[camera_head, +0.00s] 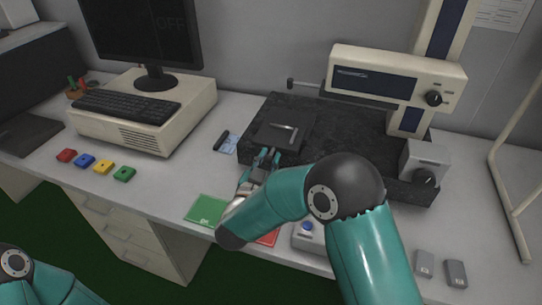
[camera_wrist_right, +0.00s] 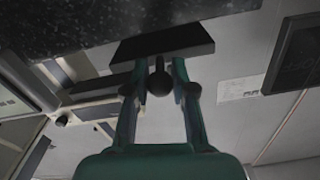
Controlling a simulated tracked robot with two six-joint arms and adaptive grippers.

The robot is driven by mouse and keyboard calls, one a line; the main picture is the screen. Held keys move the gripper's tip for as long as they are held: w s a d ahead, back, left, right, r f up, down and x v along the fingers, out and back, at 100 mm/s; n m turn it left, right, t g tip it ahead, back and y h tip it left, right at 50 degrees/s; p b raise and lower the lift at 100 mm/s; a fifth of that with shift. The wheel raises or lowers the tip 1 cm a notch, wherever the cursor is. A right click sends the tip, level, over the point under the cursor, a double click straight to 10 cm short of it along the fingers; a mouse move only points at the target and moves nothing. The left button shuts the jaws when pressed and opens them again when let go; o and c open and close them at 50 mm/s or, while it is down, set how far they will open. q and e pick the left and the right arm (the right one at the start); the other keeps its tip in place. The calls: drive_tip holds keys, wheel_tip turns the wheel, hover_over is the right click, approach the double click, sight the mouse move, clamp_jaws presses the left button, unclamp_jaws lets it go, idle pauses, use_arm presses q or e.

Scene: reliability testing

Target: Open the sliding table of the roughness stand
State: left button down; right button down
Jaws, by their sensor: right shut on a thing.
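The roughness stand has a dark speckled base (camera_head: 345,135), with an upright column and a beige measuring unit (camera_head: 398,75) above it. Its sliding table (camera_head: 292,142) is a dark flat plate at the left of the base, with a small metal piece (camera_head: 284,127) on top. My right gripper (camera_head: 263,159) is at the table's front edge. In the right wrist view the plate (camera_wrist_right: 165,43) juts out from the speckled base, and the gripper's fingers (camera_wrist_right: 160,76) are shut on its black round knob (camera_wrist_right: 160,82). My left arm shows at the lower left; its gripper is out of view.
A monitor (camera_head: 124,30) and keyboard (camera_head: 128,105) stand on a beige case at the left. Several coloured blocks (camera_head: 104,168) lie in front. A green card (camera_head: 206,209) and a red card (camera_head: 269,237) lie near my right arm. A grey control box (camera_head: 424,165) stands at the right.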

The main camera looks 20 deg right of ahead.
drive_tip(key=c, duration=0.9)
unclamp_jaws()
drive_tip(key=shift+c, duration=0.2)
drive_tip(key=v, duration=1.2)
drive_tip(key=shift+w, duration=0.1)
